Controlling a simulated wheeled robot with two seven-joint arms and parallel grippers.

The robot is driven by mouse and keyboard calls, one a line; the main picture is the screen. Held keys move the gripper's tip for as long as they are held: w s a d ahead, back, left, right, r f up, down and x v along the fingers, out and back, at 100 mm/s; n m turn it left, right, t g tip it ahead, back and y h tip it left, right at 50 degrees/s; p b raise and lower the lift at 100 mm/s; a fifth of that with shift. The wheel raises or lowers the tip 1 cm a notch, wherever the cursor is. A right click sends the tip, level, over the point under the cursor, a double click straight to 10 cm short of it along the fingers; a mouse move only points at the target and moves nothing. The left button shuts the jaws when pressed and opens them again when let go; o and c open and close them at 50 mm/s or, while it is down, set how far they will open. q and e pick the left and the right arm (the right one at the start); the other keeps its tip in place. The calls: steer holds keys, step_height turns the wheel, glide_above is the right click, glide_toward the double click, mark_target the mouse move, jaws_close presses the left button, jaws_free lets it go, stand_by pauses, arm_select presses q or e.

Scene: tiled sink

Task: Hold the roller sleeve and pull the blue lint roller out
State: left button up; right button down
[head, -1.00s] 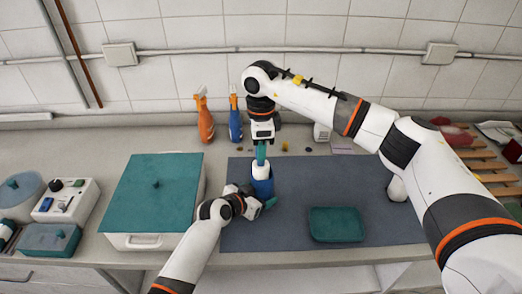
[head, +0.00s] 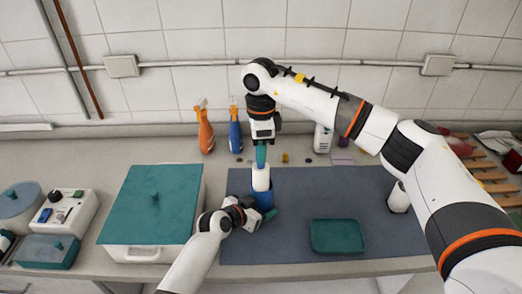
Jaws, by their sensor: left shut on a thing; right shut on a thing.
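The lint roller stands upright in the middle, with a teal-blue handle (head: 261,154) on top and a white roll (head: 261,178) below it. The white roll's lower end is inside the blue roller sleeve (head: 263,196), and much of the roll shows above the rim. My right gripper (head: 262,143) comes from above and is shut on the handle. My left gripper (head: 257,214) is low at the sleeve and is shut on it. Its fingers are partly hidden, so the exact contact is hard to see.
A grey mat (head: 295,190) lies under the sleeve, with a teal tray (head: 337,236) to the right. A white box with a teal lid (head: 150,205) is at left. Orange (head: 205,130) and blue (head: 235,130) spray bottles stand behind. A wooden rack (head: 485,172) is at right.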

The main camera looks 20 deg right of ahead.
stand_by(0.4)
arm_select(q)
steer(key=o, duration=1)
steer(key=shift+c, duration=0.2)
steer(key=shift+a, duration=0.1)
